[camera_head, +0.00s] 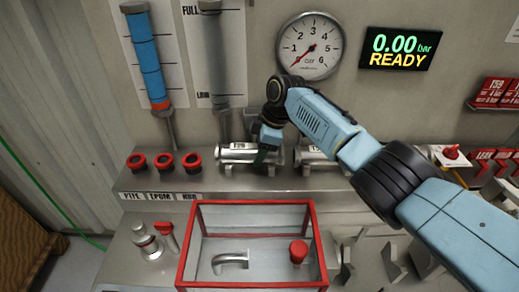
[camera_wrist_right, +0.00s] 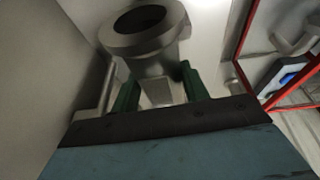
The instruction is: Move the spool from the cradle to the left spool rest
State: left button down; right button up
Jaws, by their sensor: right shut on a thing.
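My right gripper (camera_head: 265,156) reaches down to the back shelf, its green fingers at the right end of a silver cylindrical piece (camera_head: 237,153) with a small label. In the right wrist view, a grey metal spool (camera_wrist_right: 148,50) with a round open flange shows between the green fingers of the gripper (camera_wrist_right: 160,92), which are shut on its narrower part. The arm and gripper hide much of the spool in the head view. A second silver piece (camera_head: 311,156) lies just right of the gripper. I cannot tell which support is the left spool rest. My left gripper is not in view.
A red-framed clear box (camera_head: 187,245) holding a silver elbow (camera_head: 231,262) and a red-topped part (camera_head: 298,251) stands in front. Red rings (camera_head: 163,162) sit left on the shelf. Grey angled blocks (camera_head: 393,263) stand at front right. A gauge (camera_head: 310,46) hangs behind.

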jog(key=shift+f, duration=0.35)
dwell(0.5)
jog(key=o, duration=0.9)
jog(key=o, duration=0.5)
jog(key=shift+o, duration=0.2)
jog(key=shift+f, duration=0.1)
jog(key=shift+r+p, duration=1.05)
jog(key=shift+r, duration=0.4)
jog(key=shift+r, duration=0.2)
